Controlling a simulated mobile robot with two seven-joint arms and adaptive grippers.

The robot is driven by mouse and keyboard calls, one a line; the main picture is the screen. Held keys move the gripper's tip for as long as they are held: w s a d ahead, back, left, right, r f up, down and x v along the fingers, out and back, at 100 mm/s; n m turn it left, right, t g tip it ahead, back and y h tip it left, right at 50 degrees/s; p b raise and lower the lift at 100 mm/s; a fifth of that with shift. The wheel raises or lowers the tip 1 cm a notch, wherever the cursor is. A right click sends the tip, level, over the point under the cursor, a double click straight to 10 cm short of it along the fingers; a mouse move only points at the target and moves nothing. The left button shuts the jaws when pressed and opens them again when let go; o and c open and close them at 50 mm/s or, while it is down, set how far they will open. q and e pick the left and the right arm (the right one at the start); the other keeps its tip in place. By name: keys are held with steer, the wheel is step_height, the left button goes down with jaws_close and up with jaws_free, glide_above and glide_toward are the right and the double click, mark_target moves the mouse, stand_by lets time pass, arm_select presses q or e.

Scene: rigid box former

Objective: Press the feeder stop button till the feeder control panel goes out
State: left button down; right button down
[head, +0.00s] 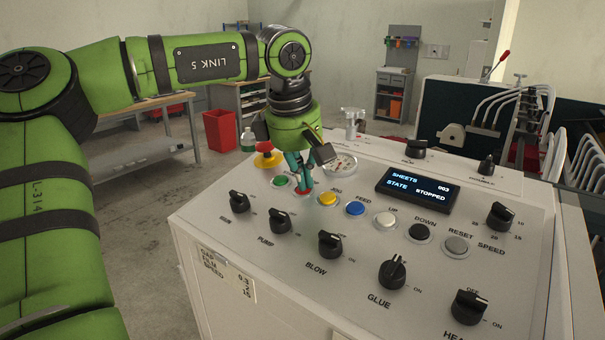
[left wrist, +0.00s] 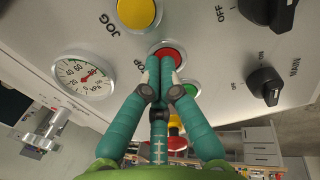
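The feeder control panel (head: 300,237) is a light, sloped console top with buttons and knobs. Its small display (head: 418,191) is lit and reads SHEETS 003, STATE STOPPED. The red stop button (left wrist: 174,52) shows in the left wrist view, its label partly hidden behind my fingers. My left gripper (head: 303,184) points down at it with its teal fingers together and nothing between them. In the left wrist view the fingertips (left wrist: 160,70) overlap the red button's edge; I cannot tell whether they press it. My right gripper is not in view.
A yellow jog button (head: 327,199) and a green button (head: 280,181) flank the red one. A blue feed button (head: 355,208), a round gauge (head: 342,163) and a red-and-yellow emergency stop (head: 268,158) are close by. Black knobs (head: 330,243) line the front.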

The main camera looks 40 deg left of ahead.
arm_select(q)
steer(key=shift+s+f, duration=0.2)
steer(key=shift+f, duration=0.35)
steer(key=shift+r, duration=0.2)
step_height(320, 180, up, 5)
steer(key=p, duration=0.3)
steer(key=shift+f+p, duration=0.2)
steer(key=shift+p, duration=0.15)
steer(key=b+v, duration=0.1)
steer(key=v, duration=0.9)
steer(key=shift+b, duration=0.4)
steer(key=shift+s, duration=0.1)
